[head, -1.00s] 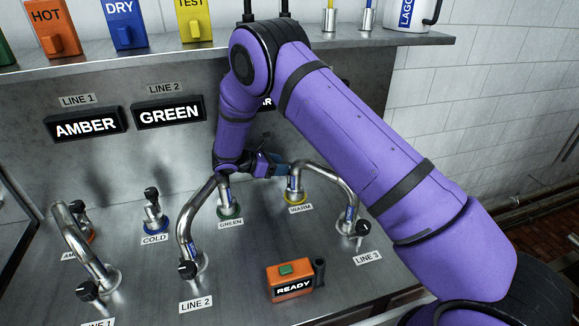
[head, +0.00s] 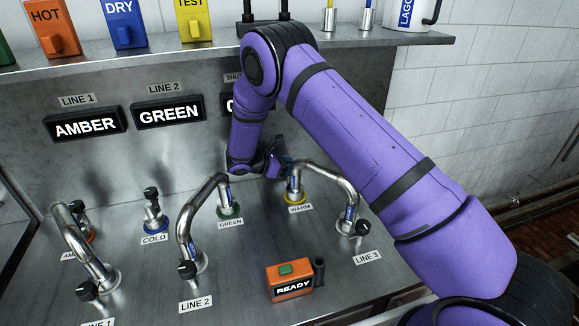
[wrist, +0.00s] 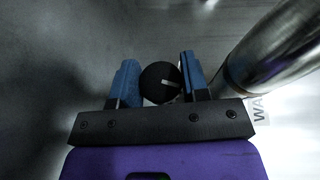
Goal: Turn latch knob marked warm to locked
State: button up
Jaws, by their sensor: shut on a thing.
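The black latch knob (wrist: 160,83) with a white pointer line sits between the two blue fingers of my gripper (wrist: 158,80) in the wrist view. The gripper is shut on it. A label starting "WA" (wrist: 260,109) shows beside it, partly cut off by a metal pipe. My gripper (head: 284,165) is just behind this fitting, low over the panel. The knob is hidden in the head view, and I cannot read any locked mark.
The LINE 2 pipe (head: 186,217) and green-ringed fitting (head: 229,210) stand left. An orange READY box (head: 290,282) sits in front. Signs and a shelf (head: 190,50) are behind.

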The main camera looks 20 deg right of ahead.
jog(key=shift+m+g, duration=0.7)
jog(key=shift+g, duration=0.1)
jog(key=o, duration=0.6)
jog(key=shift+o, duration=0.2)
jog(key=shift+a, duration=0.15)
jog(key=v, duration=1)
jog(key=shift+a, duration=0.25)
jog(key=shift+r, duration=0.15)
